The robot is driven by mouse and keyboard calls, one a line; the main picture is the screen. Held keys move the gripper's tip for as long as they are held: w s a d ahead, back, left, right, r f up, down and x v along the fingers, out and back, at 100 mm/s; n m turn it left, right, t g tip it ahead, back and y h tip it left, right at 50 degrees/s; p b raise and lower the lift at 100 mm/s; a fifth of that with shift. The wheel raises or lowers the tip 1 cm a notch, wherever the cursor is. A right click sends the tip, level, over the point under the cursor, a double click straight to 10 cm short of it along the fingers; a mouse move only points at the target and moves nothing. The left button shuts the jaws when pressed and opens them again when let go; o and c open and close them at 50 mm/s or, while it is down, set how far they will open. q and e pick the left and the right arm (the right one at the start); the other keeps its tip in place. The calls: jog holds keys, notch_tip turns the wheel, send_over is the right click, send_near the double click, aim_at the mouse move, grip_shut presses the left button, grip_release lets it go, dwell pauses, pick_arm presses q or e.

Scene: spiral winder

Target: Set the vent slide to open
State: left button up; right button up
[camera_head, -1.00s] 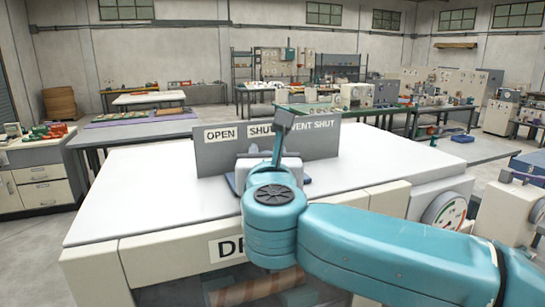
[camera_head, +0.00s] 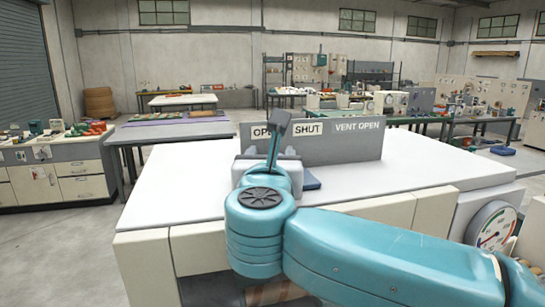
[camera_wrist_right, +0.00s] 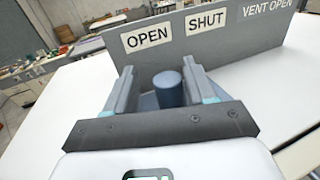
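The grey sign panel (camera_head: 350,149) stands on the white bench top. It bears an OPEN label (camera_wrist_right: 147,38), a SHUT label (camera_head: 308,127) and a status text reading VENT OPEN (camera_head: 357,127). In the right wrist view the slide's blue round knob (camera_wrist_right: 168,88) stands upright in front of the panel, near the OPEN label. My right gripper (camera_wrist_right: 158,68) is open, with one finger on each side of the knob and a visible gap at the left finger. A blue slide base (camera_head: 312,181) shows beside it; the knob is hidden in the head view. My left gripper is not in view.
The white bench top (camera_head: 400,172) is clear on both sides of the panel. A round gauge (camera_head: 492,228) is on the bench's front right. Side cabinets (camera_head: 62,168) and other tables stand further off.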

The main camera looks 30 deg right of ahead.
jog(key=shift+s+d, duration=0.15)
jog(key=shift+s, duration=0.1)
jog(key=b+v, duration=0.5)
jog(key=v, duration=1.1)
jog(key=shift+w+a, duration=0.15)
jog(key=shift+a, duration=0.15)
jog(key=shift+f, duration=0.1)
